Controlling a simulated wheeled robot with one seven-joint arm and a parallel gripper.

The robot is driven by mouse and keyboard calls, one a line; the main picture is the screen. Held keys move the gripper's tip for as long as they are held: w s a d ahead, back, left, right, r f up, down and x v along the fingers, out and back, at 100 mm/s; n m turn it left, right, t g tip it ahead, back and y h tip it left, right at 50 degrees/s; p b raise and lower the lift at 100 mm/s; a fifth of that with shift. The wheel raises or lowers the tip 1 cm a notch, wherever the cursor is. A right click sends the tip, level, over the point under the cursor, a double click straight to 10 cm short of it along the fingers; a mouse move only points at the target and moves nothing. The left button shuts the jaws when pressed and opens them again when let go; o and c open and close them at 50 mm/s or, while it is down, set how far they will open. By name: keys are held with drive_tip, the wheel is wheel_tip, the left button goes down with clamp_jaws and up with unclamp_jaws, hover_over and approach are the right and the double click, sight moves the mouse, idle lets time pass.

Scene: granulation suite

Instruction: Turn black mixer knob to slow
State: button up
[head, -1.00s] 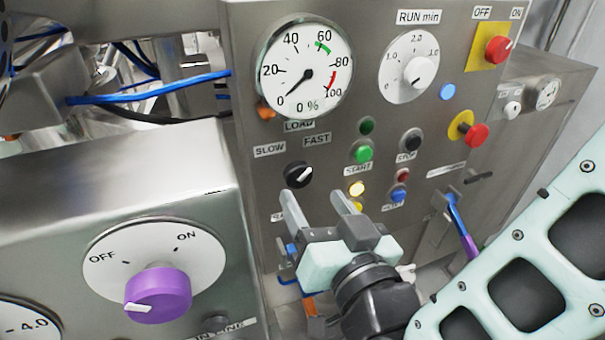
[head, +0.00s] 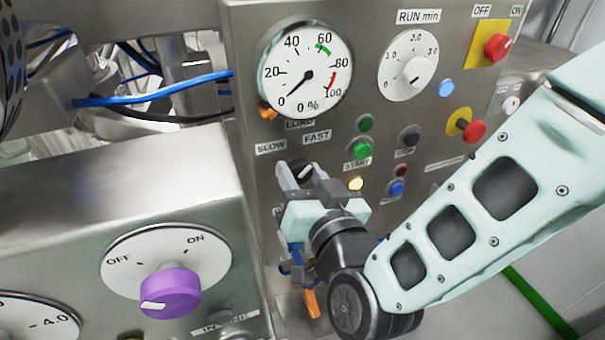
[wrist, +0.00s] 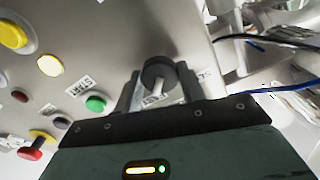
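The black mixer knob (head: 301,169) is on the steel panel, below the SLOW label (head: 271,147) and the FAST label (head: 317,136). Its white pointer leans up and right, towards FAST. My gripper (head: 298,177) is at the knob, one finger on each side, and partly covers it. In the wrist view the knob (wrist: 158,70) sits between the two fingers, its white mark towards the partly hidden FAST label. The fingers look open around the knob; I cannot tell whether either touches it.
The green START button (head: 360,150) and a lit yellow lamp (head: 356,184) are close right of my gripper. A load gauge (head: 305,75) is above. A steel box with a purple knob (head: 170,290) stands at left front. Blue cables (head: 150,92) run behind it.

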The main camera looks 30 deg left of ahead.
drive_tip(key=shift+f+n+b, duration=0.1)
drive_tip(key=shift+n+b, duration=0.3)
drive_tip(key=shift+b, duration=0.1)
drive_tip(key=n+b, duration=0.2)
drive_tip(key=b, duration=0.1)
drive_tip(key=shift+f+n, duration=0.1)
drive_tip(key=shift+n, duration=0.3)
drive_tip(key=n+b, duration=0.4)
drive_tip(key=n, duration=0.1)
drive_tip(key=shift+s+b, duration=0.1)
drive_tip(key=shift+b, duration=0.3)
drive_tip(key=n+b, duration=0.2)
drive_tip(key=n, duration=0.3)
drive_tip(key=n+b, duration=0.1)
drive_tip(key=n, duration=0.3)
drive_tip(key=shift+n, duration=0.3)
drive_tip(key=o, duration=1)
drive_tip(key=shift+c, duration=0.2)
